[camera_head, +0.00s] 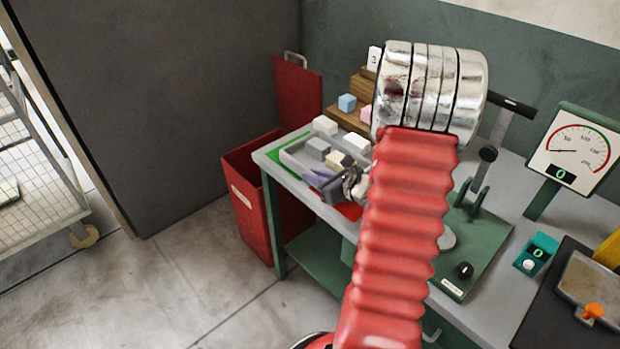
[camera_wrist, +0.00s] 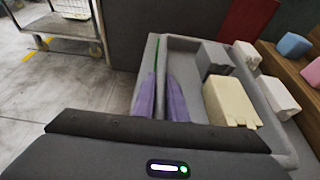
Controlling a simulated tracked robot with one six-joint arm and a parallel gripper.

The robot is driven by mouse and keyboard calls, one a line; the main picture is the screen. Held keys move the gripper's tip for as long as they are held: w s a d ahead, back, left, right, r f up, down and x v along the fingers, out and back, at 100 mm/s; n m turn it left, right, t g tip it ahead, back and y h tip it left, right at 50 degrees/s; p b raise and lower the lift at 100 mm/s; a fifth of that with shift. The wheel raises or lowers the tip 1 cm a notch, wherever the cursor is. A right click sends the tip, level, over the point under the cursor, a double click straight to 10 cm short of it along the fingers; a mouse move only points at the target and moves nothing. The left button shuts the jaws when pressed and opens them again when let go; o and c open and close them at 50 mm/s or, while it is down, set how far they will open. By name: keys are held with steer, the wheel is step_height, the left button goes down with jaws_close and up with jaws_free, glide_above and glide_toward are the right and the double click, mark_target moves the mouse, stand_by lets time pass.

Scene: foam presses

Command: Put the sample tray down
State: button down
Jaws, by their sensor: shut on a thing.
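The sample tray (camera_head: 287,159) is a shallow grey tray at the left end of the bench, over a green-edged patch; it also shows in the wrist view (camera_wrist: 195,43). A grey block (camera_head: 318,148) and a cream block (camera_head: 340,160) lie in it. My gripper (camera_wrist: 160,85) has purple fingers shut on the tray's near-side wall, one finger each side. In the head view my arm hides part of the tray. I cannot tell whether its base touches the bench.
A red bin (camera_head: 252,205) stands against the bench's left end. Wooden steps with a blue block (camera_head: 347,103) rise behind the tray. A green press (camera_head: 480,250), a dial gauge (camera_head: 575,150) and a teal box (camera_head: 537,253) occupy the right. A mesh cart (camera_head: 40,200) stands far left.

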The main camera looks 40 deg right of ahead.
steer(key=shift+f, duration=0.3)
steer(key=c, duration=1.8)
jaws_free()
steer(key=shift+o, duration=0.2)
steer(key=shift+r, duration=0.15)
steer(key=shift+r, duration=0.2)
steer(key=v, duration=1.2)
